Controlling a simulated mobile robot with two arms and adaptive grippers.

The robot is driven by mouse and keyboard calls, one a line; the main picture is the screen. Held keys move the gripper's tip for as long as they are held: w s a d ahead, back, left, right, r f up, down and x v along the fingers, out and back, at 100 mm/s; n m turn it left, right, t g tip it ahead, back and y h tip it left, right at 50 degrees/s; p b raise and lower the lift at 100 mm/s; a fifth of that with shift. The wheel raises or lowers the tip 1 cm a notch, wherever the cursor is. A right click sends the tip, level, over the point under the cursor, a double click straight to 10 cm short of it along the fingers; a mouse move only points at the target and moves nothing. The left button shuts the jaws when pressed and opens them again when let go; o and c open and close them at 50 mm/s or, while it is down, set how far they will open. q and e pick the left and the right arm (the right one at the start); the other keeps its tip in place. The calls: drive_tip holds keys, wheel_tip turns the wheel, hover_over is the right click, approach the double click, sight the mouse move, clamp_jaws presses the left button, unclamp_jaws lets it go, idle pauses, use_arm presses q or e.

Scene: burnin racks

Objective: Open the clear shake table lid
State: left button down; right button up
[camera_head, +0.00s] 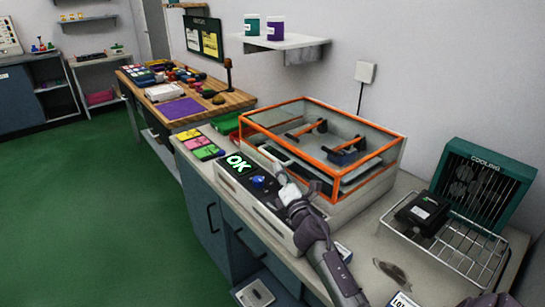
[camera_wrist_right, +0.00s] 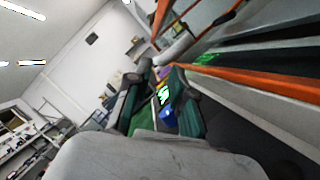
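The clear shake table lid (camera_head: 376,140) has orange edges and sits down over the shake table (camera_head: 350,208), closed. A pale bar handle (camera_head: 273,152) is on its front side; a pale bar that looks like it shows in the right wrist view (camera_wrist_right: 176,47). My right gripper (camera_head: 285,183) is at the front of the lid, near the handle's right end. In the wrist view its fingers (camera_wrist_right: 160,72) stand apart with nothing visible between them; the bar lies beyond the tips. I cannot tell whether they touch it. My left gripper is not in view.
A lit OK display (camera_head: 238,163) and blue knob (camera_head: 258,181) are on the front panel, close to my right gripper. A wire rack (camera_head: 458,244) with a black device (camera_head: 422,213) and a teal cooling unit (camera_head: 485,185) stand at right. A shelf (camera_head: 290,42) hangs above the lid's back.

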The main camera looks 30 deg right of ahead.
sight(274, 157)
drive_tip(key=x, duration=0.5)
drive_tip(key=shift+w+d+r, duration=0.1)
drive_tip(key=shift+w, duration=0.25)
clamp_jaws()
